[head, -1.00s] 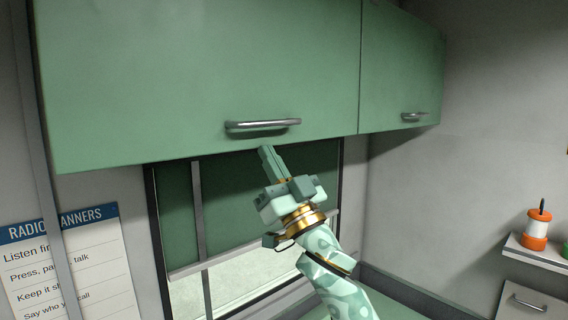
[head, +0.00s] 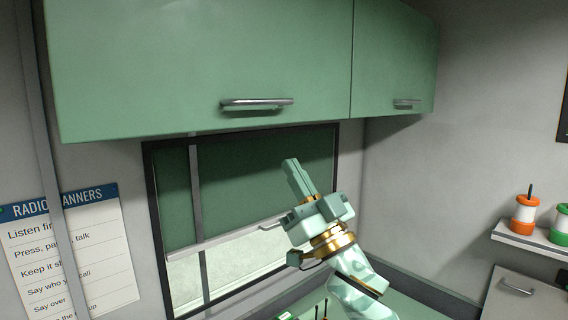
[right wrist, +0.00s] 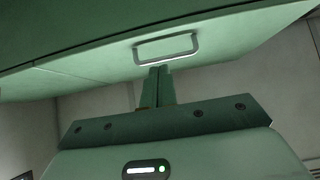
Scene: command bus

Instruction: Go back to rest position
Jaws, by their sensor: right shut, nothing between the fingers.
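My right gripper (head: 292,166) is shut and empty in the head view. It points up and to the left, in front of the window blind and below the green overhead cabinet (head: 200,60). The cabinet's silver handle (head: 256,103) is above and left of the fingertips, with a gap in the picture between them. In the right wrist view the closed fingers (right wrist: 158,75) show below the same handle (right wrist: 166,48). The cabinet doors look shut. My left gripper is not in view.
A window with a dark green blind (head: 250,185) is behind my right arm. A radio manners poster (head: 70,250) hangs at left. A shelf (head: 530,240) at right holds an orange-and-white container (head: 524,214) and a green-and-white one (head: 561,225). A green counter lies below.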

